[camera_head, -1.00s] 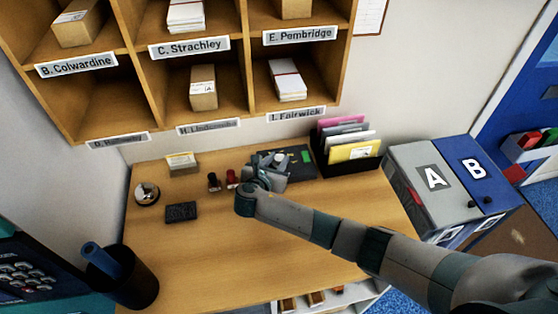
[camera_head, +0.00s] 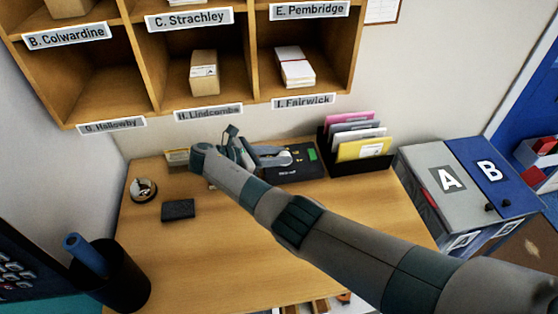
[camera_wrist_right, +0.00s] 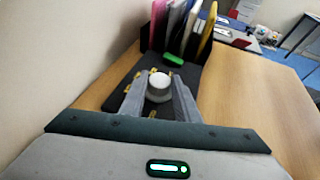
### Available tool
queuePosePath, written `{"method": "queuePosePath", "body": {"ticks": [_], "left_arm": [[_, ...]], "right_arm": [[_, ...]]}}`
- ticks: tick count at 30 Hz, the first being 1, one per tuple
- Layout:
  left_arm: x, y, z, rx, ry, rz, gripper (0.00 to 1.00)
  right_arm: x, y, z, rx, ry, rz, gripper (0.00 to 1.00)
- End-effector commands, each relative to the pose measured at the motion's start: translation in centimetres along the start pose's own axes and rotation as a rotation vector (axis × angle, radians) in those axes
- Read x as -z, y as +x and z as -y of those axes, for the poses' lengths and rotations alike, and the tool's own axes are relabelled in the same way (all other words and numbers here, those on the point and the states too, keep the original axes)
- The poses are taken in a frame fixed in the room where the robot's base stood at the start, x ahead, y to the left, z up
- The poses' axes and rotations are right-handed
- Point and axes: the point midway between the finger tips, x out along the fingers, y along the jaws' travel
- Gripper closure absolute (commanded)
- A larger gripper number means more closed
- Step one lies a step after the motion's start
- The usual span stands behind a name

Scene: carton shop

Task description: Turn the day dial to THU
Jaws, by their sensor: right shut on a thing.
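The day dial is a pale round knob (camera_wrist_right: 159,83) on a dark panel (camera_head: 309,169) with a bright green patch (camera_wrist_right: 173,60). Small yellow marks surround the knob in the right wrist view, but the day lettering is too small to read. My right gripper (camera_wrist_right: 158,98) is shut on the knob, one finger on each side of it. In the head view my right gripper (camera_head: 276,157) reaches the panel from the left, and its fingers partly cover the knob. My left gripper is in neither view.
A black file holder (camera_head: 334,166) with coloured folders stands right of the panel, close to it. Pigeonhole shelves (camera_head: 155,85) rise behind. A dark block (camera_head: 178,210), a round bell (camera_head: 143,189) and a pen cup (camera_head: 123,279) are at left. The front desk (camera_head: 220,265) is clear.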

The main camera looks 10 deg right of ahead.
Motion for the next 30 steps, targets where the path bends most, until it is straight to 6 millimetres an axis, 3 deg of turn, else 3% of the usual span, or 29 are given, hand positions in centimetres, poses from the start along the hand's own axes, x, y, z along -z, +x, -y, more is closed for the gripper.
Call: {"method": "queuePosePath", "body": {"ticks": [15,16,18,30], "left_arm": [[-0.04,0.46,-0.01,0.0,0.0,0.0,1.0],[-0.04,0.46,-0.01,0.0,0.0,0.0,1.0],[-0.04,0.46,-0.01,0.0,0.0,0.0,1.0],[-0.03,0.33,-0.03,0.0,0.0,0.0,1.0]], "right_arm": [[-0.01,0.07,-0.03,0.026,0.009,-0.001,0.94],[-0.01,0.08,-0.03,0.026,0.009,-0.001,0.69],[-0.02,0.08,-0.04,0.025,0.009,-0.001,0.53],[-0.15,0.07,-0.07,0.024,0.01,0.0,0.53]]}}
